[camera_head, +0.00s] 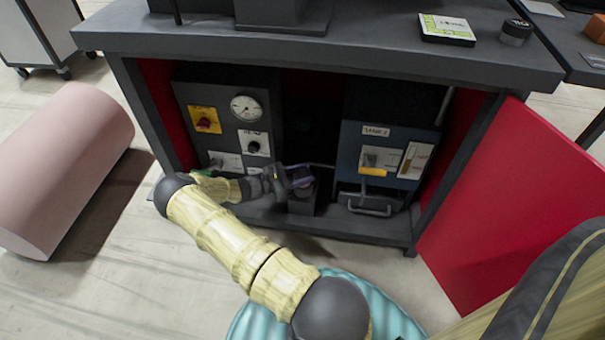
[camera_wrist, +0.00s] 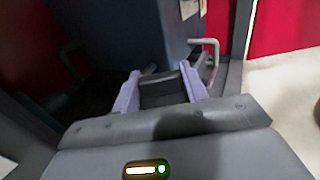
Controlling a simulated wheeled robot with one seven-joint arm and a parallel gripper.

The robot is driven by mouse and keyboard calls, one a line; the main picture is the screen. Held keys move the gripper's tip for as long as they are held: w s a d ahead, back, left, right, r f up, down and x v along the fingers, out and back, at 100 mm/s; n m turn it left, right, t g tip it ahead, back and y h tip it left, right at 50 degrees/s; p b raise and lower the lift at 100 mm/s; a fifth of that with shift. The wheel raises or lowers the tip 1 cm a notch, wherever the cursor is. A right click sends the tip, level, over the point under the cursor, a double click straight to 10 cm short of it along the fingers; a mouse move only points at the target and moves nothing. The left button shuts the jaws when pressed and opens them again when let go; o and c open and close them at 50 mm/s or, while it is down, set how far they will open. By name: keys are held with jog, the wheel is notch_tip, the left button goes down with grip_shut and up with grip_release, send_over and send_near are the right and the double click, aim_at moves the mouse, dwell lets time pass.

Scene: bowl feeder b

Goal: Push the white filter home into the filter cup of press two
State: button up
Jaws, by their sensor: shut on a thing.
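My gripper (camera_head: 298,178) reaches into the open cabinet, in the dark gap between the two units. In the wrist view its two purple fingers (camera_wrist: 160,80) stand apart with a dark grey piece (camera_wrist: 163,92) between them, and they are shut on it. A small dark block (camera_head: 304,204) stands on the cabinet floor just below the gripper. I cannot tell whether the gripper touches that block. I cannot make out the white filter or the filter cup of press two in either view.
A grey panel (camera_head: 222,108) with a gauge is left of the gripper. A blue unit (camera_head: 362,148), its label apparently reading tank 2, is right, with a metal handle (camera_head: 372,207) below. The red door (camera_head: 520,205) stands open. A pink cylinder (camera_head: 62,165) lies on the floor.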

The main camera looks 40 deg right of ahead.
jog(key=shift+f+b, duration=0.3)
jog(key=shift+f, duration=1.05)
dwell(4.4)
jog(key=o, duration=1.1)
jog(key=shift+w+a+r+p, duration=0.15)
jog(key=shift+w+a+p, duration=0.15)
jog(key=shift+a, duration=0.3)
jog(key=p+v, duration=0.3)
jog(key=v, duration=1.3)
jog(key=shift+p, duration=0.35)
jog(key=shift+s+a, duration=0.1)
jog(key=shift+s, duration=0.05)
